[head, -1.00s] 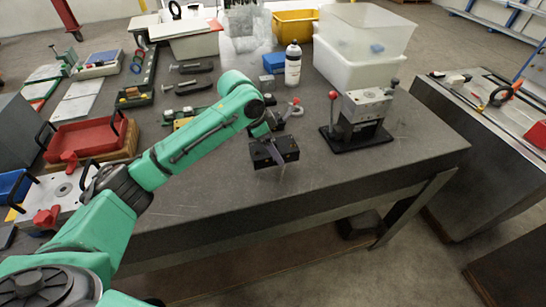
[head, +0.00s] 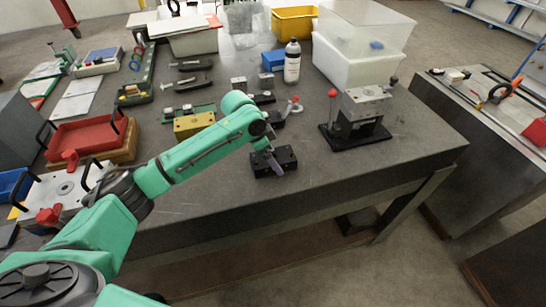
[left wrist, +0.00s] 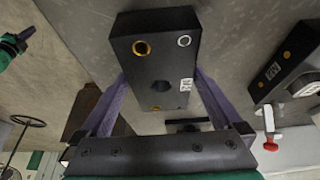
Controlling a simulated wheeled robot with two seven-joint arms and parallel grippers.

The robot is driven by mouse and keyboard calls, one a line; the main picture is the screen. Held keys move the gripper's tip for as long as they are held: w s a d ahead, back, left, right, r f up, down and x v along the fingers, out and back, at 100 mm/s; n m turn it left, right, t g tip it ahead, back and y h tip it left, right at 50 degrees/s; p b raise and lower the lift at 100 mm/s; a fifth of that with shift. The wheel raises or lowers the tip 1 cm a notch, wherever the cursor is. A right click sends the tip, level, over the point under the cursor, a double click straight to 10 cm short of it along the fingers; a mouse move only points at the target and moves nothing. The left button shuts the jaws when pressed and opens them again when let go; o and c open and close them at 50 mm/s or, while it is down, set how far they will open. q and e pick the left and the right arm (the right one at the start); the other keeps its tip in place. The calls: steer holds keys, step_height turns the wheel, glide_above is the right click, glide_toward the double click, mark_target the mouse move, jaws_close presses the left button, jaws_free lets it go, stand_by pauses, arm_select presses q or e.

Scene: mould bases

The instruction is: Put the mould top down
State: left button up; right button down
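The mould top is a black block with round holes. In the left wrist view the block (left wrist: 155,60) stands between my left gripper's two purple fingers (left wrist: 162,85), which meet its sides. In the head view the block (head: 262,168) is near the table's front edge, low at the tabletop; whether it fully touches is hard to tell. My left gripper (head: 275,160) reaches down over it, one finger crossing its front. Another black block (left wrist: 288,62) with a gold-rimmed hole lies to the right in the left wrist view. My right gripper is out of view.
A press-like fixture (head: 362,112) on a black base stands to the right. A small red-tipped clamp (head: 292,107) is just behind the block. A bottle (head: 292,62) and clear bins (head: 360,68) stand further back. The table (head: 220,200) is bare in front.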

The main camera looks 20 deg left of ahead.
arm_select(q)
steer(key=b+v, duration=0.1)
steer(key=v, duration=1.1)
